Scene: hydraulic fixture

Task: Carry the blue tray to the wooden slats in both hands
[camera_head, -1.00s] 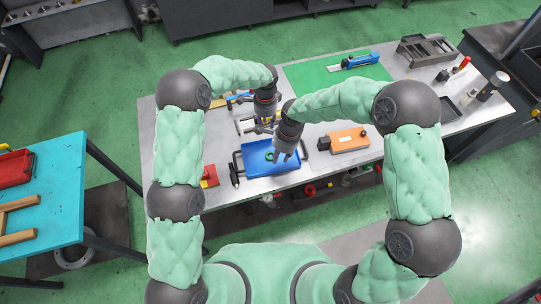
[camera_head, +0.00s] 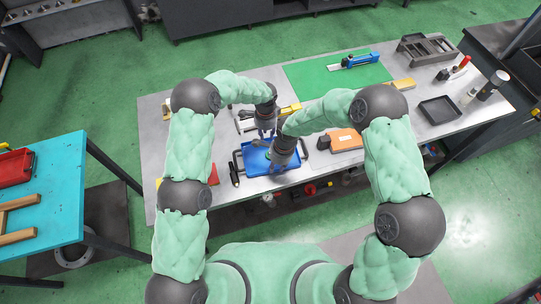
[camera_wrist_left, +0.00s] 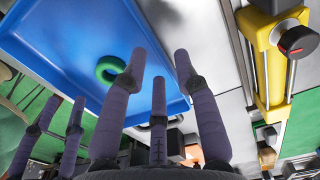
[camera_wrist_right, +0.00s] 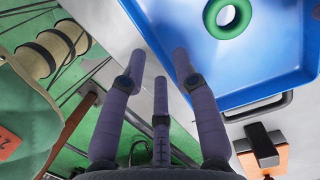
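The blue tray (camera_head: 250,163) sits on the grey workbench, with dark handles at its left and right ends. A green ring lies inside it, clear in the right wrist view (camera_wrist_right: 228,18) and left wrist view (camera_wrist_left: 110,69). My left gripper (camera_head: 267,135) is at the tray's far side; its spread fingers (camera_wrist_left: 158,68) are close to the rim with nothing seen gripped. My right gripper (camera_head: 281,163) is over the near side; its spread fingers (camera_wrist_right: 160,66) are beside the rim and empty. Contact is unclear. The wooden slats (camera_head: 17,237) lie on the cyan table at left.
The cyan table (camera_head: 65,190) stands apart from the workbench (camera_head: 165,165), with green floor between. A red case (camera_head: 15,168) is behind the slats. An orange box (camera_head: 345,139) is right of the tray, and a yellow-ended tool (camera_head: 290,109) lies behind it.

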